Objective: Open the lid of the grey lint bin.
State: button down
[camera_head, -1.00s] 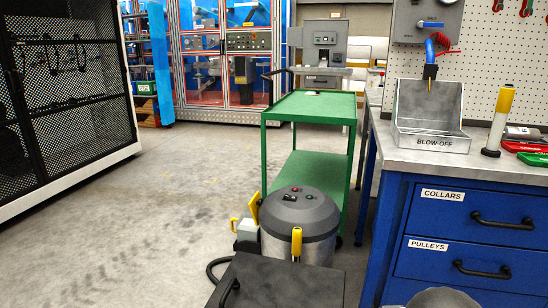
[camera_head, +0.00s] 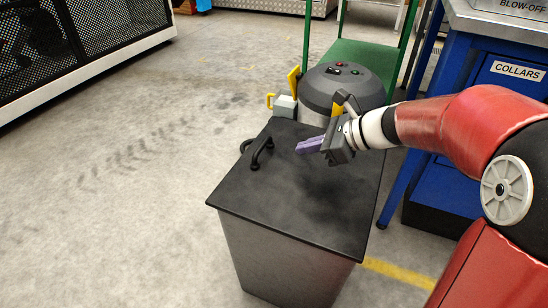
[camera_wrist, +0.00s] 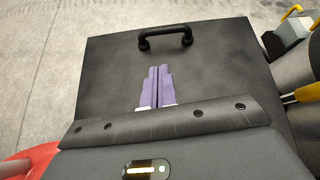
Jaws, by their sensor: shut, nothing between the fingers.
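The grey lint bin (camera_head: 285,262) stands on the floor in front of me, with a flat dark lid (camera_head: 295,200) lying shut on top. A black bar handle (camera_head: 262,152) rises near the lid's left edge in the head view; in the wrist view the handle (camera_wrist: 165,38) is at the top middle, beyond the fingertips. My gripper (camera_head: 310,145) is over the far part of the lid, to the right of the handle and apart from it. Its purple fingers (camera_wrist: 158,85) are shut together and empty, pointing toward the handle.
A round grey-topped vacuum (camera_head: 345,85) stands just behind the bin, with a yellow-handled part (camera_head: 284,105) beside it. A green cart (camera_head: 365,58) is behind that. A blue drawer bench (camera_head: 440,180) is at the right. Floor to the left is clear.

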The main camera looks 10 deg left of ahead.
aim_at(273, 158)
jog(key=shift+w+a+f+m+y, duration=0.35)
jog(key=shift+w+f+m, duration=0.2)
jog(key=shift+w, duration=0.25)
jog(key=b+x, duration=0.2)
jog(key=x, duration=0.7)
jog(key=shift+w+a+f, duration=0.1)
jog(key=shift+a, duration=0.15)
